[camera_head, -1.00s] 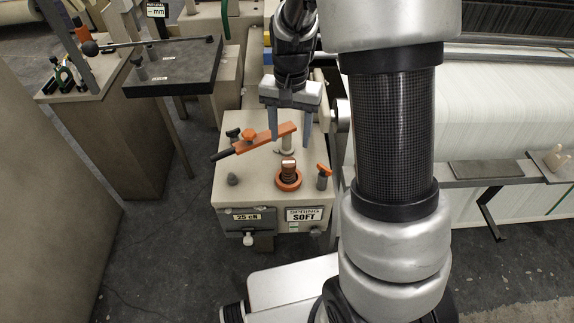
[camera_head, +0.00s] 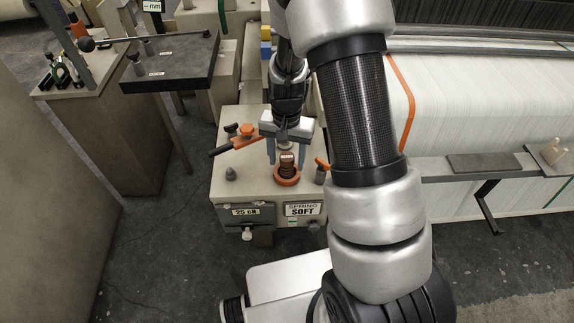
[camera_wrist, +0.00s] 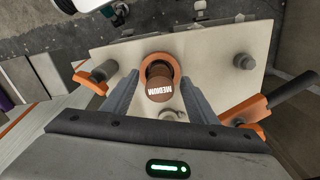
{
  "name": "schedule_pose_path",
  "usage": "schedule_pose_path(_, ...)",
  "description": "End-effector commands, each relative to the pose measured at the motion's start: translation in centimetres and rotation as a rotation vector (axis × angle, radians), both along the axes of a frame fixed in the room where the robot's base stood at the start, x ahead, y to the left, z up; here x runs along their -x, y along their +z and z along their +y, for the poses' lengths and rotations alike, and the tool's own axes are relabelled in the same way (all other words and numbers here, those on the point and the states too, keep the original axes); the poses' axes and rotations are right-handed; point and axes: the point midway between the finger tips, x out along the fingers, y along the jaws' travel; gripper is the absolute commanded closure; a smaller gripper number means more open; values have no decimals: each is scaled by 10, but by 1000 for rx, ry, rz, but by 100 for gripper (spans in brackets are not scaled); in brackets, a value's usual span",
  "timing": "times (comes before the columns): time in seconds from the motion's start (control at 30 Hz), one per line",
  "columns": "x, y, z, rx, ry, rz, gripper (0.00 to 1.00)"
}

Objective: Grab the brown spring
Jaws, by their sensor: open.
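The brown spring (camera_head: 287,163) stands upright in an orange ring (camera_head: 287,178) on top of a beige machine box. In the wrist view the spring (camera_wrist: 158,82) has a brown top marked "MEDIUM" and the orange ring (camera_wrist: 147,62) around its base. My gripper (camera_head: 286,158) is open above the box, its two grey fingers on either side of the spring's upper part in the head view. In the wrist view my gripper (camera_wrist: 157,90) has one finger to the left and one to the right of the spring, with gaps; contact is not visible.
An orange lever with a black handle (camera_head: 221,150) lies to the left on the box. An orange-topped knob (camera_head: 321,165) stands close to the right. Labels on the front read "25 cN" and "SPRING SOFT" (camera_head: 303,209). A dark slab (camera_head: 168,62) stands at back left.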

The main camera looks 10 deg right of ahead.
Motion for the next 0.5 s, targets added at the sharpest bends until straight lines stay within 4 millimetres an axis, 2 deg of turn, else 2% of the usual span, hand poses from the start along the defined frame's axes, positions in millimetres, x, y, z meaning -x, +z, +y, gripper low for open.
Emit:
schedule_pose_path(0.1, 0, 0, 0, 0, 0, 0, 47)
schedule_pose_path(0.37, 0, 1, 0, 0, 0, 0, 91)
schedule_pose_path(0.4, 0, 1, 0, 0, 1, -1, 94)
schedule_pose_path(0.5, 0, 1, 0, 0, 1, -1, 94)
